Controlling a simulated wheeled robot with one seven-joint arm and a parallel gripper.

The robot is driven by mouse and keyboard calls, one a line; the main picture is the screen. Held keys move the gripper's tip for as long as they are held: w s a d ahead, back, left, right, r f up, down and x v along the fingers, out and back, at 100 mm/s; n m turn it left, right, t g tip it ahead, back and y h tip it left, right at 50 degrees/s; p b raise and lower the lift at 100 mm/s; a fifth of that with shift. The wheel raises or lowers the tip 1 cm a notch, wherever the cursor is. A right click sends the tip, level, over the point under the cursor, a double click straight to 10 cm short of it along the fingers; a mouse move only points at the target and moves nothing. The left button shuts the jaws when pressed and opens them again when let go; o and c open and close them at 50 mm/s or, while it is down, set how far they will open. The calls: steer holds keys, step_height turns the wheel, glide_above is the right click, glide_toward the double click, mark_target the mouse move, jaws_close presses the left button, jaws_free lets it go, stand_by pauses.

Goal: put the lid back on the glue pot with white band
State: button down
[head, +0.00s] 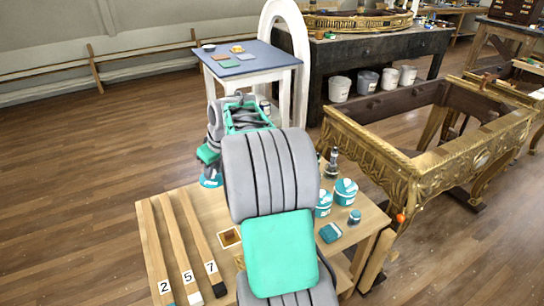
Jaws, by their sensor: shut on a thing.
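Two teal pots with white bands stand close together at the right of the low wooden bench: one (323,204) partly hidden by my arm, and one (346,191) further right. A small teal jar (355,216) stands in front of them. Which pot the task means, and whether either is open, I cannot tell. A teal-and-white thing (211,181) shows left of my arm near the bench's back edge, partly covered. My arm fills the middle of the head view. I cannot make out my gripper's fingers, nor a separate lid.
The wooden bench (172,205) carries several numbered strips at left, a small framed square (229,238) and a teal block (331,232). Dark bottles (333,162) stand behind the pots. A gilt console frame (400,165) stands close at right. A blue-topped table (262,62) stands behind. Floor at left is clear.

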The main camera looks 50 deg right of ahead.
steer(key=s+d+f+p, duration=0.1)
steer(key=s+d+f, duration=0.15)
steer(key=d, duration=0.45)
steer(key=s+d+f+p, duration=0.1)
steer(key=d+f+p, duration=0.15)
steer(key=d, duration=0.45)
steer(key=s+d+f+p, duration=0.1)
steer(key=s+d+f, duration=0.15)
steer(key=d, duration=0.45)
steer(key=shift+w+f+b, duration=0.15)
steer(key=shift+f+b, duration=0.9)
steer(key=shift+f, duration=0.65)
steer(key=shift+w+f+b, duration=0.15)
steer(key=shift+f+b, duration=0.9)
steer(key=shift+f, duration=0.6)
steer(key=shift+s, duration=0.15)
steer(key=shift+f+b, duration=0.2)
steer(key=shift+b, duration=0.4)
steer(key=c, duration=0.7)
jaws_free()
steer(key=shift+o, duration=0.2)
